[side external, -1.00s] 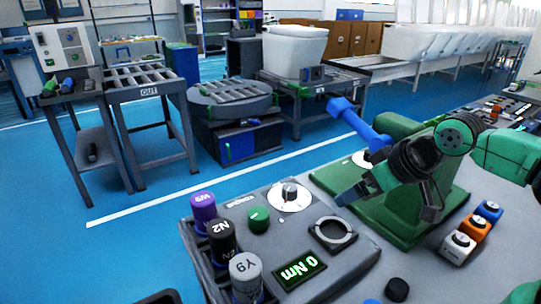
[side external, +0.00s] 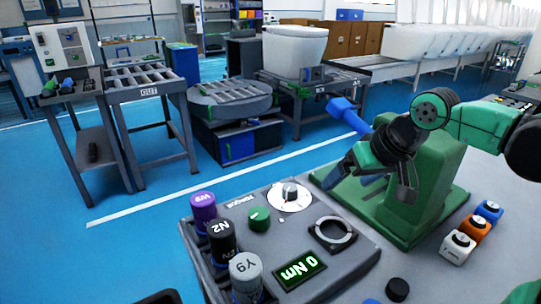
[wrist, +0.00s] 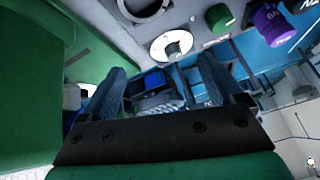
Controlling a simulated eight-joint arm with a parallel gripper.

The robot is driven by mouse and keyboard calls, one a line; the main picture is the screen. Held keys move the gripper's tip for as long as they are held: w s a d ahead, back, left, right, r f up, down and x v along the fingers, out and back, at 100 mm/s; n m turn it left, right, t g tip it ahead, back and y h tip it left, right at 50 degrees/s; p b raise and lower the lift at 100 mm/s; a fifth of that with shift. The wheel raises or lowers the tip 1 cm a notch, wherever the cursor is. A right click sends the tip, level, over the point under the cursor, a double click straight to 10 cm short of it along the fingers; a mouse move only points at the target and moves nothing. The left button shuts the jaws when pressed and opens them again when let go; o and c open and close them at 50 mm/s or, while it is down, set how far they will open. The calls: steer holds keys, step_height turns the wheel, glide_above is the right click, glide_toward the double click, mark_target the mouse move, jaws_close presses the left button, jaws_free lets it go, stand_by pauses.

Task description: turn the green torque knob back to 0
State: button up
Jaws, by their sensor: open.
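The green torque knob (side external: 259,219) sits on the grey control panel, beside the "TORQUE" label. It also shows at the top of the wrist view (wrist: 217,17). The panel display (side external: 300,270) reads 0 Nm. A white dial with a grey knob (side external: 289,196) is just right of the green knob; it also shows in the wrist view (wrist: 171,46). My gripper (side external: 352,178) is above and to the right of the panel, apart from the knob. In the wrist view its two blue fingers (wrist: 157,82) are spread apart with nothing between them.
Purple, black and grey cylinders (side external: 222,241) stand along the panel's left edge. A round ring (side external: 333,233) is right of the green knob. A green block-shaped stand (side external: 420,190) is close behind my gripper. White, orange and blue blocks (side external: 473,231) lie at the right.

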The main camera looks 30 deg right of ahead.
steer(key=w+a+m+g, duration=0.3)
steer(key=w+a+m, duration=0.3)
steer(key=m, duration=0.4)
steer(key=m+g, duration=0.3)
steer(key=m, duration=0.6)
glide_above(259, 213)
step_height(259, 213, down, 5)
steer(key=shift+d+f, duration=0.1)
steer(key=shift+f+m, duration=0.3)
steer(key=shift+f, duration=2.65)
steer(key=c, duration=1.3)
